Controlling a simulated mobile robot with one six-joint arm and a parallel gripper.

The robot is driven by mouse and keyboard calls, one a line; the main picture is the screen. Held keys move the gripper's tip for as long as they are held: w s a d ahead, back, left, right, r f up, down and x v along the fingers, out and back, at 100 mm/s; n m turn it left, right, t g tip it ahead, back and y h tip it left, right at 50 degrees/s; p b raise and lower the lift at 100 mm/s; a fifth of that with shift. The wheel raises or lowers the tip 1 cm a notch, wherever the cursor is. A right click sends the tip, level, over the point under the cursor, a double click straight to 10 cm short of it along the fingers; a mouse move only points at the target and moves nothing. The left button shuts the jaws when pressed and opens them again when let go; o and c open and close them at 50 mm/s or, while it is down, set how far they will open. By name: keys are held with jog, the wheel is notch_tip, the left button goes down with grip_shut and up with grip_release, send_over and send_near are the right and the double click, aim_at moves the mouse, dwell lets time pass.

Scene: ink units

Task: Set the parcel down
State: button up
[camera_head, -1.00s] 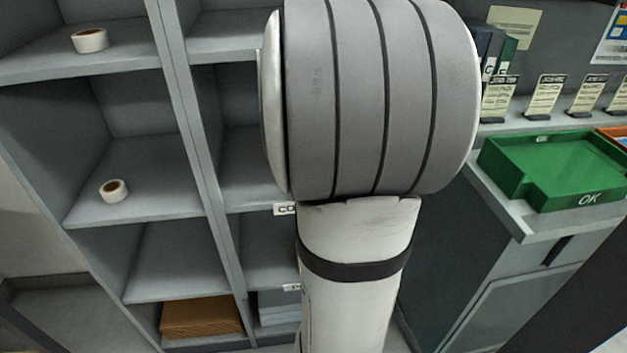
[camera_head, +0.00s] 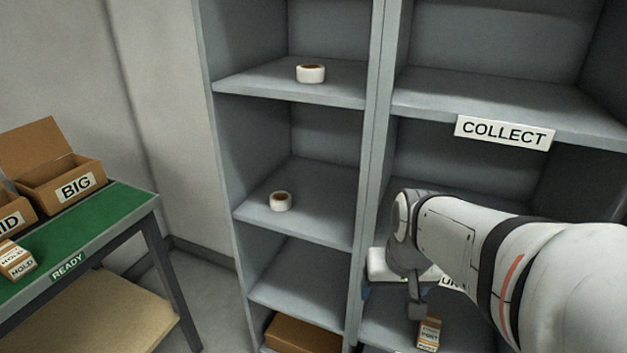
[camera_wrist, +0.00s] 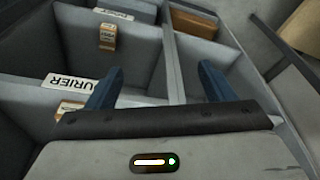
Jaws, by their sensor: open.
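A small brown box with a white label (camera_head: 429,335) stands in a lower compartment of the right shelf column. It also shows in the wrist view (camera_wrist: 107,37). A second small brown labelled box (camera_wrist: 70,107) lies just behind the COURIER label, partly hidden by my gripper. Which of the two is the parcel I cannot tell. My gripper (camera_wrist: 160,85) is open, with its blue fingers wide apart and nothing between them. It is at the front of the shelf unit, with its left finger in the picture close to the second box.
A COURIER label (camera_wrist: 75,83) sits on a shelf edge by my gripper; a COLLECT label (camera_head: 505,133) is higher. Tape rolls (camera_head: 310,73) (camera_head: 280,201) sit in the left column. A green READY table (camera_head: 120,212) with boxes stands at far left.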

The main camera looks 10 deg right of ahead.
jog(key=s+a+f+n, duration=0.1)
jog(key=s+a+n, duration=0.1)
jog(key=a, duration=0.3)
jog(key=shift+s+g, duration=0.4)
jog(key=shift+s, duration=0.2)
jog(key=shift+a, duration=0.1)
